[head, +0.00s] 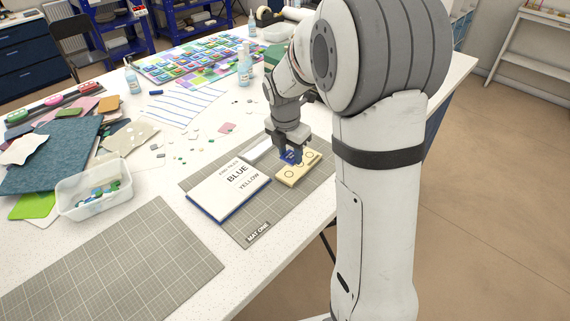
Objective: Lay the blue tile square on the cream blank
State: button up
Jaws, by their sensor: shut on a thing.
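My gripper (290,154) is shut on the blue tile (291,157), a small dark blue piece between its fingertips. It is over the left part of the cream blank (298,176), a flat cream piece with round outlines and darker marks on its top. The blank lies on the grey gridded mat (240,232) labelled MAT ONE. I cannot tell whether the tile touches the blank or is a little above it. The fingers hide part of the tile, and the blank's far left corner is partly covered.
A white board (229,190) printed BLUE and YELLOW lies left of the blank, close to it. A clear tub of glass pieces (77,208) stands at the left. Loose chips are scattered behind. A second gridded mat (115,265) in front is bare.

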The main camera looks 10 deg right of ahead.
aim_at(288, 175)
jog(key=shift+w+a+f, duration=0.15)
jog(key=shift+f, duration=2.5)
jog(key=shift+f, duration=0.1)
jog(key=o, duration=1)
notch_tip(288, 175, up, 11)
jog(key=s+a, duration=0.1)
jog(key=shift+s+d+r+m+t+y, duration=0.1)
jog(key=shift+s+r+m+t+y, duration=0.3)
jog(key=shift+s+m, duration=3.7)
jog(key=shift+s+d+r+m+t+y, duration=0.15)
jog(key=shift+s+r+m, duration=0.4)
jog(key=shift+s+m, duration=3.55)
jog(key=shift+s+d+r+m+t+y, duration=0.15)
jog(key=shift+s+r+m+t, duration=0.3)
jog(key=shift+s+m, duration=3.6)
